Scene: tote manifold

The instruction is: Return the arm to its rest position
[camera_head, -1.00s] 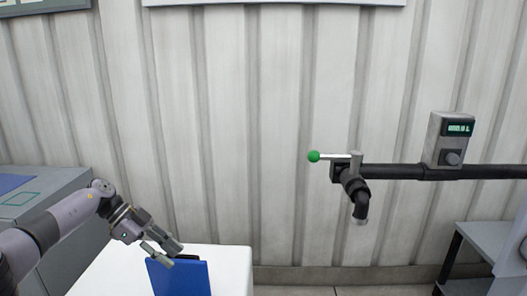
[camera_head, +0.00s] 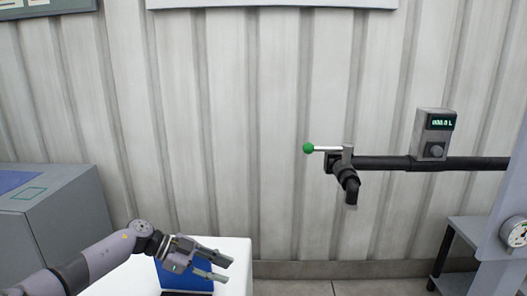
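My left arm comes in from the lower left. Its gripper (camera_head: 222,266) is open, with its two fingers apart and pointing right, and nothing shows between them. It is in front of a blue tote (camera_head: 203,284) on a white table (camera_head: 237,262). The arm and gripper hide part of the tote, and the bottom edge of the picture cuts it off. I cannot tell whether the fingers touch the tote. My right gripper is not in view.
A black pipe (camera_head: 385,163) with a spout and green-knobbed lever (camera_head: 309,148) runs along the wall at right. A meter box (camera_head: 434,135) stands on it. A grey cabinet (camera_head: 45,225) is at left and a grey stand (camera_head: 465,232) at right. Floor between is clear.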

